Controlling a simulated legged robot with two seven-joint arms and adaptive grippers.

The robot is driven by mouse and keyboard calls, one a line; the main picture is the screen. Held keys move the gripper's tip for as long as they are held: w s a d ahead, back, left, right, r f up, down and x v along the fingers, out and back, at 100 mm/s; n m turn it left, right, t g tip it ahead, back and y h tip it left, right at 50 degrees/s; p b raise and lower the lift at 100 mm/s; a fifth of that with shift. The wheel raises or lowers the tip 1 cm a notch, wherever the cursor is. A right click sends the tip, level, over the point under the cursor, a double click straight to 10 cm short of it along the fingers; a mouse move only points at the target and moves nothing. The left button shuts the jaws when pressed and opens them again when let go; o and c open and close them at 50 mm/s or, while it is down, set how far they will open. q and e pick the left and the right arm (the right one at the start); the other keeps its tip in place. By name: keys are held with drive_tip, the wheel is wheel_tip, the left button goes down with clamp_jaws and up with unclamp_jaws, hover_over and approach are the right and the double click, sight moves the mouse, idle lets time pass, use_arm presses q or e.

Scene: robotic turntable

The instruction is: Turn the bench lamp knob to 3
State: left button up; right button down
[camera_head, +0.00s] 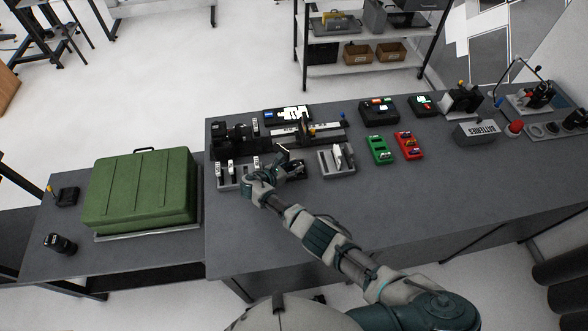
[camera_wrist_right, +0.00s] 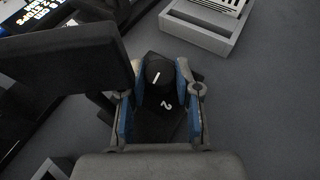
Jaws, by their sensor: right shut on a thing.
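My right gripper (camera_head: 283,172) reaches over the left part of the long grey bench, at the small dark bench lamp (camera_head: 297,168). In the right wrist view, the gripper (camera_wrist_right: 158,88) has its blue-padded fingers closed on both sides of the black lamp knob (camera_wrist_right: 158,70). A short white pointer line shows on the knob. A white 2 is readable below it on the dark base (camera_wrist_right: 167,118); other numbers are hidden or unreadable. A large dark panel, seemingly the lamp head (camera_wrist_right: 65,65), fills the upper left. My left gripper is not in view.
A grey slotted holder (camera_head: 337,172) stands just right of the lamp, another (camera_head: 238,185) to its left. A black machine (camera_head: 232,138) stands behind. Green (camera_head: 379,158) and red (camera_head: 408,150) cases lie farther right. The bench's front right is clear.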

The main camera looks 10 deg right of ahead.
drive_tip(key=shift+w+r, duration=0.15)
drive_tip(key=shift+r, duration=0.05)
drive_tip(key=c, duration=0.8)
unclamp_jaws()
drive_tip(key=shift+f, duration=0.15)
